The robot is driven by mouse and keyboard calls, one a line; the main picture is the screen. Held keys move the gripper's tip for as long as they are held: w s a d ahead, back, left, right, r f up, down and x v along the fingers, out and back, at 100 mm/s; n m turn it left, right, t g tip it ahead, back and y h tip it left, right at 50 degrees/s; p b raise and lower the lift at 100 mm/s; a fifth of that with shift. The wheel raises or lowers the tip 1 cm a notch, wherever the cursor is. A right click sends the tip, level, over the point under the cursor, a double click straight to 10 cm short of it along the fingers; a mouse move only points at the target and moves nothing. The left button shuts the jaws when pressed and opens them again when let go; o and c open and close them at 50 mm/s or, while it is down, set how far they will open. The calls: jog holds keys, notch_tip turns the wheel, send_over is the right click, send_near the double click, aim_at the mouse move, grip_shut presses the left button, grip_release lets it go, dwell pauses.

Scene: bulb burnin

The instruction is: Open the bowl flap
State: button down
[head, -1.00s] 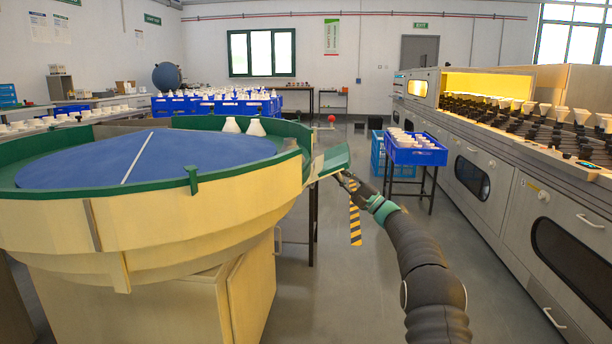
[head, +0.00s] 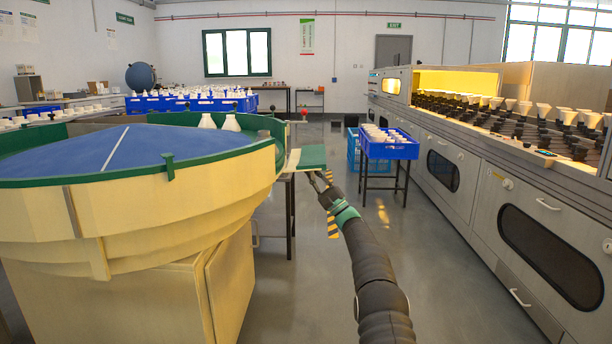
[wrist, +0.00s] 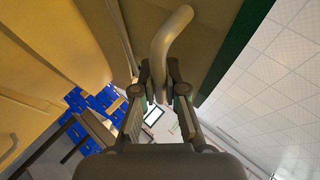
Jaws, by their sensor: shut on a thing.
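The big cream bowl (head: 130,215) with a green rim and blue inner disc fills the left of the head view. Its flap (head: 311,157), a green-topped panel at the right of the rim, sticks outward over the floor beside a gap in the wall. My gripper (head: 319,178) is just under the flap's outer side. In the wrist view a pale bent handle (wrist: 172,40) runs down between the two fingers of my gripper (wrist: 160,85), which are shut on it. The handle is hidden in the head view.
Two white bulbs (head: 219,122) stand in the bowl near the flap. A blue crate (head: 390,147) on a stand is to the right, with a long grey machine (head: 480,190) beyond.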

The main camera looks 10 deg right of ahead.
jog(key=shift+w+d+f, duration=0.1)
jog(key=shift+d+f, duration=0.05)
jog(key=shift+d, duration=0.3)
jog(key=c, duration=1.2)
grip_release()
jog(key=shift+d, duration=0.15)
jog(key=shift+a, duration=0.45)
jog(key=v, duration=1.2)
jog(key=shift+d, duration=0.15)
